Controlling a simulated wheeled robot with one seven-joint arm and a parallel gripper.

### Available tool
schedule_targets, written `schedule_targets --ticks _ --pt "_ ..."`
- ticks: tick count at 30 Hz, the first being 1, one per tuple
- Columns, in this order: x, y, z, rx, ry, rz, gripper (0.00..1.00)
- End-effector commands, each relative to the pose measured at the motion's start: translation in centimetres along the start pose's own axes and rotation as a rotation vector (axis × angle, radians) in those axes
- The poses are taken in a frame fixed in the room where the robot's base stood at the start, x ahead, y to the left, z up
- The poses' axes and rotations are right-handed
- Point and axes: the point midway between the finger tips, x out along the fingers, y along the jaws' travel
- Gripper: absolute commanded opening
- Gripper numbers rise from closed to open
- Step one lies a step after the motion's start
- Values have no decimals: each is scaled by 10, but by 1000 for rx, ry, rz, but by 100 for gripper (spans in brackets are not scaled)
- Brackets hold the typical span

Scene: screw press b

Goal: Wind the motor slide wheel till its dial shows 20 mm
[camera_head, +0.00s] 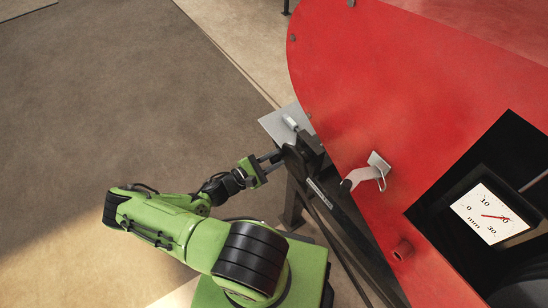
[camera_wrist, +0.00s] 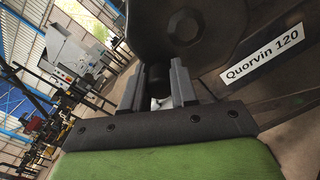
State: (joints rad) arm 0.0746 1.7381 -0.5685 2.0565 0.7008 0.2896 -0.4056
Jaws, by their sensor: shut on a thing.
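The dial (camera_head: 494,214) is a white face marked 0, 10, 20, 30 and mm, in a black housing at the right of the head view. Its red needle points right, with its tip over the 20 mark. My gripper (camera_head: 275,158) reaches to a black wheel (camera_head: 297,162) at the machine's near edge. In the wrist view the wheel (camera_wrist: 190,28) is a dark round body with a hub bolt, above and beyond the fingers. The gripper (camera_wrist: 155,85) is shut on a dark handle of this wheel, mostly hidden between the fingers.
A large red guard (camera_head: 390,90) covers the machine above the wheel. A "Quorvin 120" label (camera_wrist: 262,55) is beside the wheel. The floor at left is clear.

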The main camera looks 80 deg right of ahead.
Motion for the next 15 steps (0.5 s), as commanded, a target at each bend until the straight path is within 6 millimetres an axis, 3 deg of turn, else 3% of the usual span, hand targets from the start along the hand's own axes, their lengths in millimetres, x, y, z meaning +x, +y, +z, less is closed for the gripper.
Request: schedule_targets --ticks 6,15 --pt "0 -11 -8 -265 -1 1 0" --pt "0 -13 -9 -314 0 0 0"
